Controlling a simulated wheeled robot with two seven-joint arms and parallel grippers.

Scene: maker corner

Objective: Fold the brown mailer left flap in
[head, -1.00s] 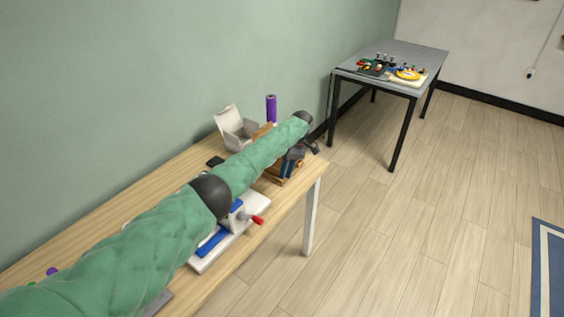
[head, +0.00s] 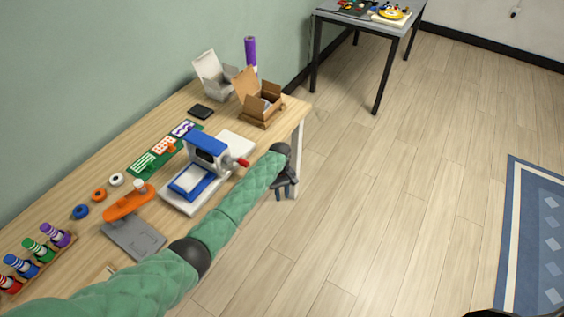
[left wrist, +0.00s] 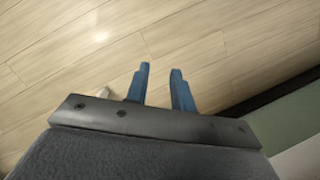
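The brown mailer (head: 262,113) is an open cardboard box near the far right end of the wooden table in the head view. Its tall lid stands up at the back, and small flaps stick out near its base and side. Something grey lies inside, too small to make out. My left gripper (head: 284,192) is off the table's front edge, in front of and below the mailer, apart from it. In the left wrist view its two blue fingers (left wrist: 160,84) stand apart with only floor between them.
A white open box (head: 213,78) and a purple roll (head: 251,55) stand behind the mailer. A blue and white press (head: 203,165) with a red-tipped handle stands left of my left gripper. Bare floor (head: 400,180) lies to the right.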

